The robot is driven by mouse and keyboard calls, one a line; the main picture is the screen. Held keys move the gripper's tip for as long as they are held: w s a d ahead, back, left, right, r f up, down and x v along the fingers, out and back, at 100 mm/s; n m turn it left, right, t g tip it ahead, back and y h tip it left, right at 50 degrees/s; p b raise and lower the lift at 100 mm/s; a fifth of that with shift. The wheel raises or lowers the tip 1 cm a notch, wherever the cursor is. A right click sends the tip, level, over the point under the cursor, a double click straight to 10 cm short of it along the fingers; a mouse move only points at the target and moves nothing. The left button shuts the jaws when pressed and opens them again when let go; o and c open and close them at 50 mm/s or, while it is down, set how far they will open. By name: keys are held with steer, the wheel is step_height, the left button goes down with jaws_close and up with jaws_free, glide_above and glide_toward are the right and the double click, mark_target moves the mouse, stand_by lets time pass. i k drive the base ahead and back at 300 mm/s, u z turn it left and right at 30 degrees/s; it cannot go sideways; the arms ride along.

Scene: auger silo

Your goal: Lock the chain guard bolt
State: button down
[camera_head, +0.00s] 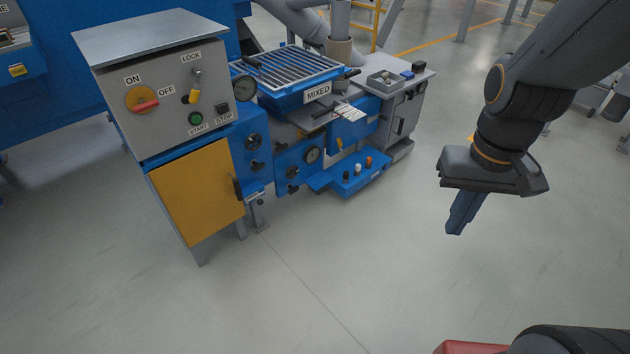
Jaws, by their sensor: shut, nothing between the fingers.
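A yellow-orange panel (198,192) hangs below the grey control box at the left and looks closed. A dark upright handle (238,188) sits at its right edge. A small light metal piece (255,196), possibly the chain guard bolt, lies just right of that handle; its position is too small to tell. My gripper (455,231) points down over open floor at the right, well apart from the machine. Its blue fingers are together and hold nothing.
The grey control box (168,93) carries a red-handled ON/OFF switch (142,103), a LOCK key and START and STOP buttons. A blue machine (300,100) with a grate, knobs and a small bottle shelf (350,180) stands to its right. The floor (340,260) in front is clear.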

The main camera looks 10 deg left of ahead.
mark_target(260, 202)
steer(key=z, duration=0.15)
steer(key=i, duration=1.25)
steer(key=u, duration=0.75)
